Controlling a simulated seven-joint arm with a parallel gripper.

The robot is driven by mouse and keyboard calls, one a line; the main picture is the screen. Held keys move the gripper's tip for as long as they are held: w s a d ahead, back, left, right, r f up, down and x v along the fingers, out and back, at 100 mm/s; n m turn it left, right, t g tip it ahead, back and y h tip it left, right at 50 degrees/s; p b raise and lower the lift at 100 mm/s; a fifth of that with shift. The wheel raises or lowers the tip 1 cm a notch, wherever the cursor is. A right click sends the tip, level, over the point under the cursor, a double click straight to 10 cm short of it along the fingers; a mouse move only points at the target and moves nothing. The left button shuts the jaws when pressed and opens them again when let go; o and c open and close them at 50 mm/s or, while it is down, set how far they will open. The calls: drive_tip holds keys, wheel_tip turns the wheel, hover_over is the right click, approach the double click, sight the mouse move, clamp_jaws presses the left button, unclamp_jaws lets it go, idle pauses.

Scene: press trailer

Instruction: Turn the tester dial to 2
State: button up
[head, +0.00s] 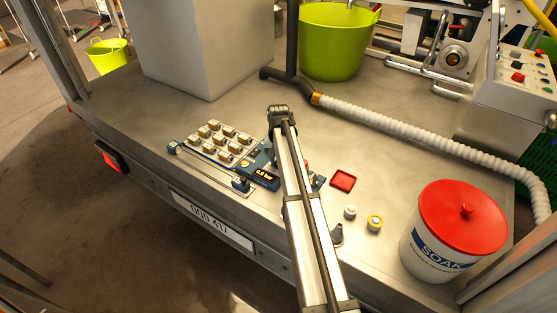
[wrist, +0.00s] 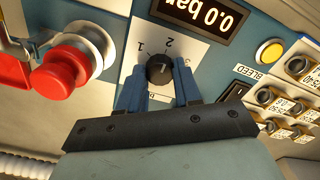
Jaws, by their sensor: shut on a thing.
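The tester is a blue panel (head: 246,182) on the trailer deck, partly hidden by my arm in the head view. In the wrist view, its black round dial (wrist: 160,70) sits on a white plate (wrist: 170,30) marked 1, 2 and 3. My gripper (wrist: 159,82) is shut on the dial, with one blue finger on each side. The dial's pointer is too small to read with certainty. The dial is hidden in the head view.
A red mushroom button (wrist: 68,72) is close left of the dial in the wrist view. A yellow button (wrist: 270,52) and several small valve knobs lie to the right. A red-lidded SOAK bucket (head: 450,232), a red tray (head: 342,180) and a ribbed hose (head: 420,135) are nearby.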

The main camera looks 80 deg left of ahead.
idle(0.3)
drive_tip(key=o, duration=1)
drive_tip(key=shift+o, duration=0.2)
wheel_tip(320, 180, up, 14)
drive_tip(key=shift+s+f, duration=0.1)
idle(0.4)
